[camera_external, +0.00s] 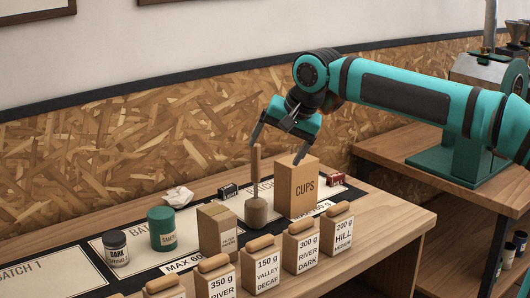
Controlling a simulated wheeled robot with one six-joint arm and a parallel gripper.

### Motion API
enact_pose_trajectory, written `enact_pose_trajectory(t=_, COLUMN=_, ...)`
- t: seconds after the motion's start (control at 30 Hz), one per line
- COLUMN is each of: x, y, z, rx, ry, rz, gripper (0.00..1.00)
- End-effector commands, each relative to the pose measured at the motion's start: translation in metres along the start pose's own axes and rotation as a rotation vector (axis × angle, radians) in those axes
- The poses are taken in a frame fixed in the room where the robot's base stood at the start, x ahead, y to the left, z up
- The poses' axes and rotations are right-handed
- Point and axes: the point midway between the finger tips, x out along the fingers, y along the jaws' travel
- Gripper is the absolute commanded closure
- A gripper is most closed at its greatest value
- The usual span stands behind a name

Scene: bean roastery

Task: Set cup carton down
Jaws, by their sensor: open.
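The cup carton (297,192), a tall brown box marked CUPS, stands upright on the dark mat near the right end of the table. My gripper (279,152) is above and to the left of the carton, with its fingers spread apart. One finger comes down close to the carton's top, and the other hangs further left, near the top of a wooden-handled tool (256,192). I cannot tell whether the near finger touches the carton. Nothing shows held between the fingers.
Several labelled bean bags (300,247) line the table's front edge. A filter box (217,231), a green tin (161,228) and a dark jar (116,248) stand to the left. A crumpled paper (177,196) and small boxes (228,190) lie behind. A roasting machine (487,70) is at the right.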

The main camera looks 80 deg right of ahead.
Motion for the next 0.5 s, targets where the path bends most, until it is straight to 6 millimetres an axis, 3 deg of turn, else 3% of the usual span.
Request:
enact_pose_trajectory(t=0.03, x=-0.011, y=0.0, z=0.021, rx=-0.068, ry=0.013, rz=-0.048, gripper=0.15)
enact_pose_trajectory(t=0.1, x=-0.021, y=0.001, z=0.044, rx=-0.161, ry=0.036, rz=-0.111, gripper=0.15)
enact_pose_trajectory(t=0.27, x=-0.046, y=0.008, z=0.096, rx=-0.369, ry=0.096, rz=-0.255, gripper=0.15)
enact_pose_trajectory(t=0.5, x=-0.082, y=0.032, z=0.167, rx=-0.66, ry=0.214, rz=-0.472, gripper=0.15)
